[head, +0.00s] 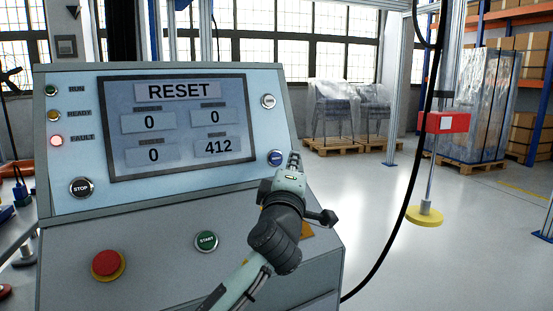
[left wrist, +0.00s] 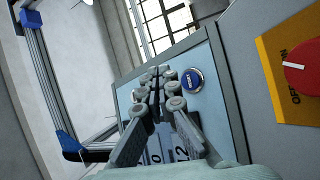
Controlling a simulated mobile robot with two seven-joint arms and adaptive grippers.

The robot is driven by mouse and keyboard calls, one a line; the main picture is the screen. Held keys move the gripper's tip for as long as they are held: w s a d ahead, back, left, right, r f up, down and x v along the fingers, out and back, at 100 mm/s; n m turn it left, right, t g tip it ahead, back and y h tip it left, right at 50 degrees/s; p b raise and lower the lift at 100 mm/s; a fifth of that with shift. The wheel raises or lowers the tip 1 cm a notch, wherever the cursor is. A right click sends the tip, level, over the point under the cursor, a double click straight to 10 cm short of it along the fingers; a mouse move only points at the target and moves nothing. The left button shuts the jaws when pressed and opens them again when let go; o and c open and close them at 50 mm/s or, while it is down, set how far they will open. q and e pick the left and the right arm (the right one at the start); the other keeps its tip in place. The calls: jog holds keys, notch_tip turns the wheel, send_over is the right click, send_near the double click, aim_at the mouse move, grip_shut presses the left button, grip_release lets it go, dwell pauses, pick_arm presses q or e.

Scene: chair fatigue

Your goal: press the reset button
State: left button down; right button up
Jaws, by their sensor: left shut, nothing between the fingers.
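The control panel (head: 60,190) fills the left of the head view. Its screen (head: 180,125) reads RESET, with three zeros and 412. A round blue button (head: 275,158) sits right of the screen's lower corner; it also shows in the left wrist view (left wrist: 192,80). I take it for the reset button; its lettering is too small to read. My left gripper (head: 294,157) is shut and empty, its tips just right of the blue button in the head view. In the left wrist view the closed fingertips (left wrist: 165,86) appear beside the button, with a visible gap. My right gripper is not in view.
The panel also carries a STOP button (head: 82,187), a green START button (head: 206,241), a red emergency button (head: 108,264) and a glowing FAULT lamp (head: 56,141). A red rotary switch (left wrist: 303,67) is on an orange plate. A black cable (head: 408,200) hangs to the right.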

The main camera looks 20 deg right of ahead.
aim_at(281, 161)
pick_arm(q)
jog(key=w, duration=0.2)
jog(key=w+f+b, duration=0.1)
jog(key=shift+a, duration=0.4)
jog(key=shift+w+a+b, duration=0.15)
jog(key=shift+w+b, duration=0.15)
jog(key=shift+w, duration=0.35)
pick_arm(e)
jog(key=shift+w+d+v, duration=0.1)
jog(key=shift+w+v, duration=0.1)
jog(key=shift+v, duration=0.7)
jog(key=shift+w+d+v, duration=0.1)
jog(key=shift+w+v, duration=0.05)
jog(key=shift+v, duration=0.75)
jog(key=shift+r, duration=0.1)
pick_arm(q)
jog(key=shift+f, duration=0.1)
jog(key=shift+w+f+b, duration=0.15)
jog(key=shift+w+b, duration=0.05)
jog(key=shift+b, duration=0.1)
jog(key=shift+w+a, duration=0.1)
jog(key=shift+w, duration=0.05)
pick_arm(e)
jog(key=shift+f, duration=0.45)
